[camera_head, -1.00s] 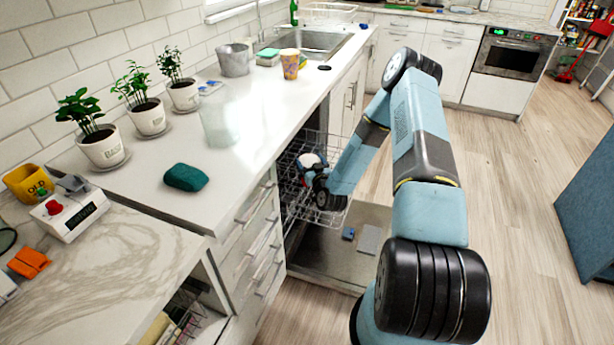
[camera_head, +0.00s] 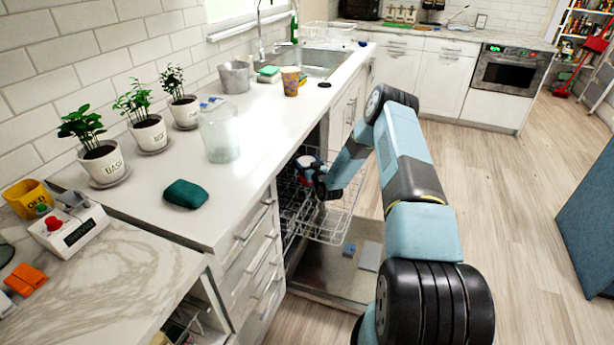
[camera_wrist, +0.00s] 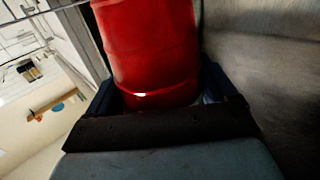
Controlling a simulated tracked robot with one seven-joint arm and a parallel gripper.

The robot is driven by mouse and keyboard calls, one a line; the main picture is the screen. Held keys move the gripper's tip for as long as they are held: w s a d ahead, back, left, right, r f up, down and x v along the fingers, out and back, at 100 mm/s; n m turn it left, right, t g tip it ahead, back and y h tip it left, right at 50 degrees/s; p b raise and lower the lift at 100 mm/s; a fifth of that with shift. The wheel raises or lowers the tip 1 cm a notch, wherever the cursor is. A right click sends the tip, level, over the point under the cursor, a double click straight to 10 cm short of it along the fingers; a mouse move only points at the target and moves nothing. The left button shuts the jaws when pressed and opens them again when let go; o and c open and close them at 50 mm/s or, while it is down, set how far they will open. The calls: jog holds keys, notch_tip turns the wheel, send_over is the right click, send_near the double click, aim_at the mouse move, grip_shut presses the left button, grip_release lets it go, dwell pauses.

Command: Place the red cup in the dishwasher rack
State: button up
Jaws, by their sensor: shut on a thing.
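The red cup (camera_wrist: 148,50) fills the upper middle of the wrist view, between the fingers of my gripper (camera_wrist: 155,95). My gripper is shut on it. In the head view my gripper (camera_head: 310,178) is over the dishwasher's upper wire rack (camera_head: 335,222), near its back left part. I cannot tell whether the cup touches the rack. The dishwasher door (camera_head: 335,270) is folded down below the rack.
White drawers (camera_head: 255,250) stand just left of the dishwasher. Wooden floor (camera_head: 480,200) is free to the right.

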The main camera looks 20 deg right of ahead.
jog(key=shift+f, duration=2.6)
jog(key=o, duration=1.3)
jog(key=shift+s+d, duration=0.2)
jog(key=shift+s, duration=1.05)
jog(key=shift+s+d, duration=0.25)
jog(key=shift+s, duration=0.95)
jog(key=shift+s+d, duration=0.2)
jog(key=shift+s, duration=1.05)
